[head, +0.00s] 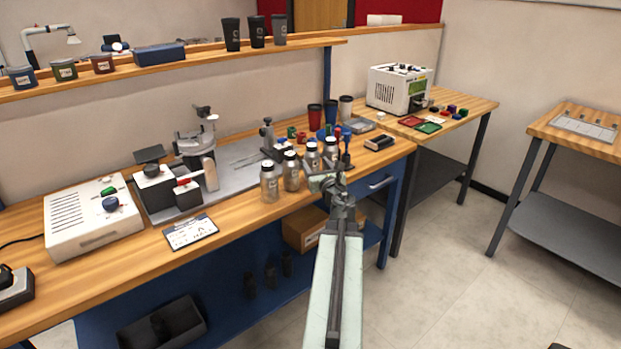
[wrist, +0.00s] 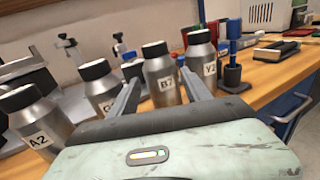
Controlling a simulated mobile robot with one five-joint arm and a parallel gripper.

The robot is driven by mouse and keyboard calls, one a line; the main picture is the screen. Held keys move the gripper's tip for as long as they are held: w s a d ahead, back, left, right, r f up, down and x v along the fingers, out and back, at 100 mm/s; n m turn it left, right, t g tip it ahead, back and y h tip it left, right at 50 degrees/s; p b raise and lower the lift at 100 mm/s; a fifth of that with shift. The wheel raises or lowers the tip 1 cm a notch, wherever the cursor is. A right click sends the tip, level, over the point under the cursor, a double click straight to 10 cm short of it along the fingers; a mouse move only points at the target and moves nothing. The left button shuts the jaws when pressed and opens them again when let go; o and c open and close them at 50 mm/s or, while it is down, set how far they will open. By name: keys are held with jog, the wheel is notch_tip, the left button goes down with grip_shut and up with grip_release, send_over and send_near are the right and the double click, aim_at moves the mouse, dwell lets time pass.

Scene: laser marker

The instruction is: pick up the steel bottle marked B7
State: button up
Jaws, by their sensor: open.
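My gripper (wrist: 160,88) is open and empty. Its two fingers point toward the B7 bottle, which shows between their tips; whether they reach around it I cannot tell. In the head view my gripper (head: 327,182) is at the bench's front edge, close to the bottles. The lower part of B7 is hidden behind my gripper.
Similar bottles stand close by: A2 (wrist: 38,120) and one with a partly hidden label (wrist: 98,86) to the left, Y2 (wrist: 203,58) just right. A dark stand with a blue handle (wrist: 233,62) is beyond Y2. A laser marker (head: 195,160) stands farther left.

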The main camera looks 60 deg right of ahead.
jog(key=shift+w+d, duration=0.15)
jog(key=shift+w, duration=0.05)
jog(key=x, duration=0.7)
jog(key=shift+w+d+f, duration=0.1)
jog(key=shift+d+f, duration=0.1)
jog(key=shift+d, duration=0.05)
jog(key=c, duration=1.1)
notch_tip(320, 180, up, 10)
jog(key=p, duration=1)
jog(key=shift+r, duration=0.2)
